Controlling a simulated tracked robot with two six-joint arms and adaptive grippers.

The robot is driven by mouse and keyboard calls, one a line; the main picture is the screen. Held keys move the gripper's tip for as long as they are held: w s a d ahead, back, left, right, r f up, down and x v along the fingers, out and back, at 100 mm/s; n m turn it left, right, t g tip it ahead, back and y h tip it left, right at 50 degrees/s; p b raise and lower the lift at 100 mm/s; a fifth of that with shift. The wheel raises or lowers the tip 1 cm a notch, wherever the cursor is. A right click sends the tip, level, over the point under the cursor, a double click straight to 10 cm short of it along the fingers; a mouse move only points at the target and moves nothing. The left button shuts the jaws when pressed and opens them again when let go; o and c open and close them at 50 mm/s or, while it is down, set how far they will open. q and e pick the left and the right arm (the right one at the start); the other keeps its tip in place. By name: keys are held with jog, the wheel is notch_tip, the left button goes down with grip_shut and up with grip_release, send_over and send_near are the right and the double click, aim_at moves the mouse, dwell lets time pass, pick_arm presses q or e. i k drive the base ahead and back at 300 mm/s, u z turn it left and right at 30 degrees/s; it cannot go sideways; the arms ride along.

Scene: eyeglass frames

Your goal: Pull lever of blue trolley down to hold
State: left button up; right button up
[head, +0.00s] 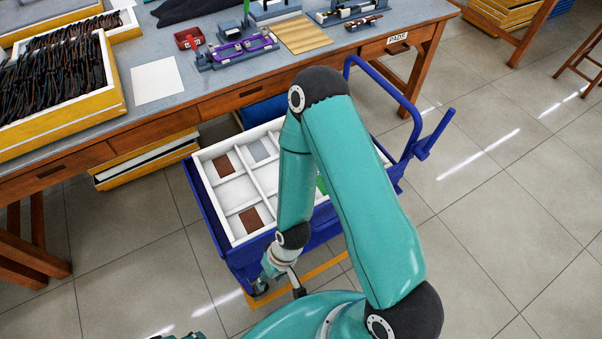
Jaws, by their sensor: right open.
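The blue trolley (212,222) stands in front of the workbench and carries a white divided tray (236,238). Its blue push bar (391,84) rises at the right end, with a short blue bar (437,134) sticking out beside it. I cannot tell for certain which part is the lever. My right arm crosses over the trolley and hides part of the tray. My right gripper (280,287) is open, low at the trolley's near side; whether it touches anything is unclear. Only a sliver of what seems my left gripper (182,337) shows at the bottom edge.
The wooden workbench (300,75) runs behind the trolley, holding a yellow-sided crate of eyeglass frames (60,138), fixtures and a purple part (243,47). A yellow crate (148,160) sits under it. A yellow floor line (318,272) runs below the trolley.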

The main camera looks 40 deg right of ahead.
aim_at(421, 152)
jog(key=z, duration=0.05)
jog(key=k, duration=1.35)
jog(key=z, duration=0.95)
jog(key=i, duration=1)
jog(key=u, duration=0.05)
